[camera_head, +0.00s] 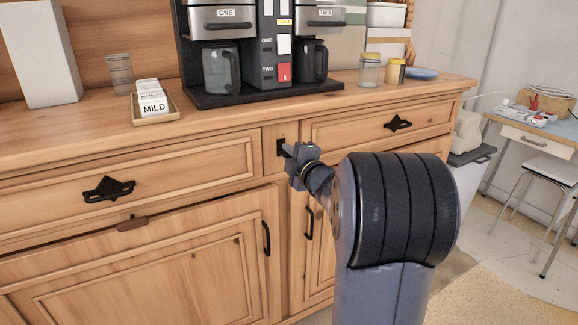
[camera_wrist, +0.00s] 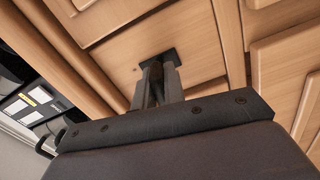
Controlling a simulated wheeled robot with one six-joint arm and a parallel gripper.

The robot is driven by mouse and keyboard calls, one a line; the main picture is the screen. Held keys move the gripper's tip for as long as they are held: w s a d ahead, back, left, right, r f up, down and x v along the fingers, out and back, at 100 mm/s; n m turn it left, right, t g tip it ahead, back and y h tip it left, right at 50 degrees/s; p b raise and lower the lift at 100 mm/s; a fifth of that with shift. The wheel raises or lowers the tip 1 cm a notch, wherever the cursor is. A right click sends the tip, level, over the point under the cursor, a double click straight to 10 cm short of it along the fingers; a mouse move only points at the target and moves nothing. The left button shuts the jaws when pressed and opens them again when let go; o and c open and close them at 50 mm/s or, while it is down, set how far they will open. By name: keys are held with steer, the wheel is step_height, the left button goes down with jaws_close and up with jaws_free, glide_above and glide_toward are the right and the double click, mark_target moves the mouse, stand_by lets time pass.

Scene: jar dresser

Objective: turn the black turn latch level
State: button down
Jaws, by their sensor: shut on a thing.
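The black turn latch (camera_head: 281,147) is on the narrow wooden panel between the two drawers of the dresser. Only part of its dark plate shows in the head view, because my gripper (camera_head: 288,151) is in front of it. In the wrist view, the corner of the dark plate (camera_wrist: 174,54) shows beyond the fingertips. My gripper (camera_wrist: 158,70) is shut on the latch, with the two fingers close together on either side of it. The fingers hide most of the latch's handle, so I cannot tell its angle.
The wooden dresser (camera_head: 215,164) has drawers with black handles (camera_head: 109,188) and doors below. A brown turn latch (camera_head: 132,223) sits under the left drawer. On top stand a coffee machine (camera_head: 262,100), a card tray (camera_head: 153,120) and jars (camera_head: 369,70). A bin (camera_head: 468,155) stands right.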

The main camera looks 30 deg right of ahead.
steer(key=shift+f+n+b, duration=0.1)
steer(key=shift+n+b, duration=0.6)
steer(key=shift+n, duration=0.1)
steer(key=c, duration=1.5)
jaws_free()
steer(key=s+p, duration=0.1)
steer(key=s, duration=1)
steer(key=shift+d, duration=0.15)
steer(key=shift+w, duration=0.2)
